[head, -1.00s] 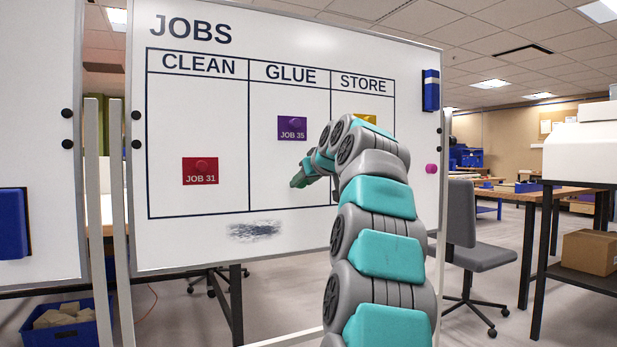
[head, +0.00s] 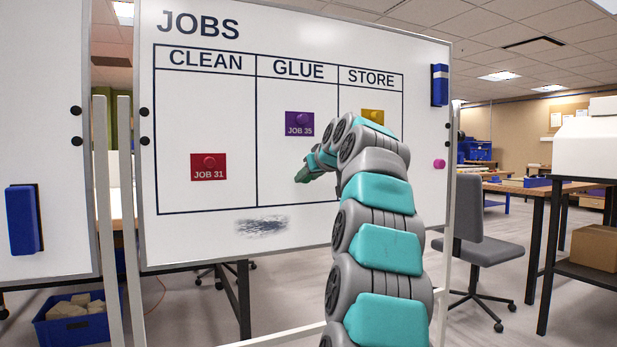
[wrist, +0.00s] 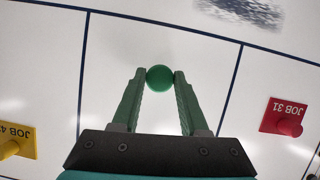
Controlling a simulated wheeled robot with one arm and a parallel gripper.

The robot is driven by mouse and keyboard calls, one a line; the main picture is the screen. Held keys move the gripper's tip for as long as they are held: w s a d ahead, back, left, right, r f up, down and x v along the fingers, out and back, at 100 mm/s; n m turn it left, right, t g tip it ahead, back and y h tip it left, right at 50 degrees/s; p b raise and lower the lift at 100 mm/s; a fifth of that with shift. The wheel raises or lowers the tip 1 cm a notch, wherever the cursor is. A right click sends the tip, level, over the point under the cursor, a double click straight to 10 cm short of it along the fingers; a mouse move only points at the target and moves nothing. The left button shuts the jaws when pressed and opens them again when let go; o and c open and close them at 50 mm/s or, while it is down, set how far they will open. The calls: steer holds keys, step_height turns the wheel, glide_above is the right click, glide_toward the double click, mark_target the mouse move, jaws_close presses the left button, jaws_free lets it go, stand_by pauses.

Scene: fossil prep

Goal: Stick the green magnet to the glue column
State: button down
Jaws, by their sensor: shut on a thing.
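The green magnet (wrist: 160,78) is a round knob between my gripper's two fingertips in the wrist view. My gripper (wrist: 159,80) is shut on it. In the head view my gripper (head: 301,177) is in front of the glue column (head: 281,185), below the purple JOB 35 card (head: 299,129). In the wrist view, which is upside down, the magnet lies between the column's two vertical lines, above the table's bottom line. I cannot tell whether it touches the board. In the head view the magnet cannot be made out.
A red JOB 31 card (head: 208,173) is in the clean column, and a yellow card (head: 372,116) is partly hidden by my arm in the store column. A pink magnet (head: 439,164) and blue eraser (head: 439,85) are at the board's right edge. A chair (head: 482,250) stands right.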

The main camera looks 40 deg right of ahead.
steer(key=c, duration=1)
jaws_free()
steer(key=c, duration=0.3)
steer(key=shift+w+d+p, duration=0.15)
steer(key=shift+w+p, duration=0.3)
steer(key=shift+w, duration=0.3)
steer(key=o, duration=1)
steer(key=shift+c, duration=0.2)
